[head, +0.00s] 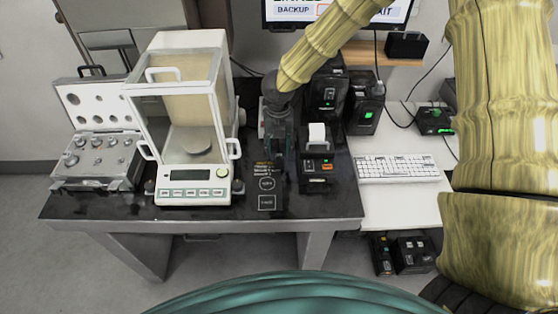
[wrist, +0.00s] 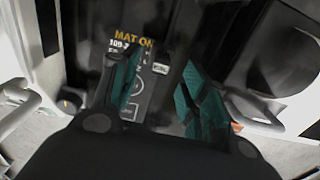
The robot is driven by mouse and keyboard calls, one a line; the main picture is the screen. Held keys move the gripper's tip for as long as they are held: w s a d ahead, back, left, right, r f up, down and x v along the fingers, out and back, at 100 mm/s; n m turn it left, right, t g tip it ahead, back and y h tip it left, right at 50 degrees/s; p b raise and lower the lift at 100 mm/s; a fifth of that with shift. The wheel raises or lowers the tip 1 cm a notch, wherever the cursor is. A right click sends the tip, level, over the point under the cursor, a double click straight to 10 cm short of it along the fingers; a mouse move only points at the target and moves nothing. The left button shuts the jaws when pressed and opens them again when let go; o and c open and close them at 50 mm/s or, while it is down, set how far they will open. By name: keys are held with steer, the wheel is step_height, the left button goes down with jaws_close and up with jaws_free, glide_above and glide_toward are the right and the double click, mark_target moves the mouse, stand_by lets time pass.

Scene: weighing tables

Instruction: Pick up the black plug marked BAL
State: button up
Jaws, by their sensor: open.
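My gripper (head: 278,150) points down over the dark table, between the glass-sided balance and the small printer. In the wrist view my gripper (wrist: 158,68) is open, with a teal-padded finger on each side. Between the fingers is a small pale label (wrist: 160,68) on a dark body. It may be the black plug marked BAL, but the lettering is too small to read. Whether the fingers touch it cannot be told. In the head view my gripper and arm hide that spot.
The balance (head: 195,186) stands close left of my gripper, with an open weight case (head: 100,140) beyond it. The printer (head: 318,165) is close on the right. Black boxes (head: 365,105) stand behind it. A keyboard (head: 398,168) lies on the white table.

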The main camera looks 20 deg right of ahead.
mark_target(279, 155)
steer(key=shift+d+f+p, duration=0.1)
steer(key=shift+f+p, duration=0.75)
steer(key=shift+f, duration=1.55)
steer(key=shift+c, duration=0.2)
jaws_close()
